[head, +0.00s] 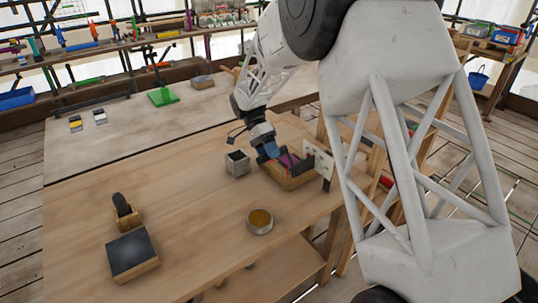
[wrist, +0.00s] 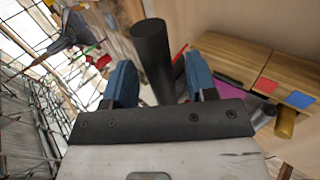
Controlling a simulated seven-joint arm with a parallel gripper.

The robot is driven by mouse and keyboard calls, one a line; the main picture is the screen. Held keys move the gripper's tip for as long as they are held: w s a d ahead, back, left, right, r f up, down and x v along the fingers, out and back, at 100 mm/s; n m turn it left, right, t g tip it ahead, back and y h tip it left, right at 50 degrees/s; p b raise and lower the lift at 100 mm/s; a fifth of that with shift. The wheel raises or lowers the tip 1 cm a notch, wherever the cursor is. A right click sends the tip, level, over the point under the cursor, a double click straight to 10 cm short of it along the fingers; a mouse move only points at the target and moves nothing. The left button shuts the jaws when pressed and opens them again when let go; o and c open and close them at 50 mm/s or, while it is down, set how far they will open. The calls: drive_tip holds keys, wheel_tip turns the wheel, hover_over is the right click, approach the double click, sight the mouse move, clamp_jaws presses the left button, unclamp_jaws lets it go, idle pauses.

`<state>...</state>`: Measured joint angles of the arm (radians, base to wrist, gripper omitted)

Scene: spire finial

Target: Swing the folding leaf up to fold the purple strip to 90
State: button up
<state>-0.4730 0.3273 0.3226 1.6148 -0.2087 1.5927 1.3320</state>
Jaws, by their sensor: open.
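The folding device (head: 291,181) is a wooden box-like block at the right edge of the near table. The purple strip (head: 287,160) lies on it, partly hidden by my gripper (head: 268,151). The strip also shows as a purple patch right of my fingers in the wrist view (wrist: 230,88). My gripper (wrist: 160,72) is open, with two blue fingers apart. A dark round bar (wrist: 152,55) stands between the fingers in the wrist view, with a gap to each side visible. I cannot tell whether it belongs to the folding leaf. The leaf's angle is unclear.
Wooden blocks with a red square (wrist: 266,86) and a blue square (wrist: 300,100) lie beside the strip. A white panel (head: 318,160) stands at the device's right. A grey square holder (head: 237,164) and a round tin (head: 260,221) stand nearby. The table's left middle is clear.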

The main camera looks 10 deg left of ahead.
drive_tip(key=v, duration=0.7)
drive_tip(key=shift+w+a+r, duration=0.1)
drive_tip(key=shift+c, duration=0.5)
drive_tip(key=shift+a+r, duration=0.1)
drive_tip(key=shift+c, duration=1.1)
drive_tip(key=shift+w+a+r, duration=0.1)
drive_tip(key=shift+a+r, duration=0.1)
drive_tip(key=shift+r, duration=0.05)
drive_tip(key=shift+c, duration=1.3)
drive_tip(key=a+r+t+y, duration=0.1)
drive_tip(key=w+a+r+t+y, duration=0.1)
drive_tip(key=a+r, duration=0.1)
drive_tip(key=a+r+t+y, duration=0.1)
drive_tip(key=r, duration=0.1)
drive_tip(key=shift+w+a, duration=0.3)
drive_tip(key=shift+w, duration=0.1)
clamp_jaws()
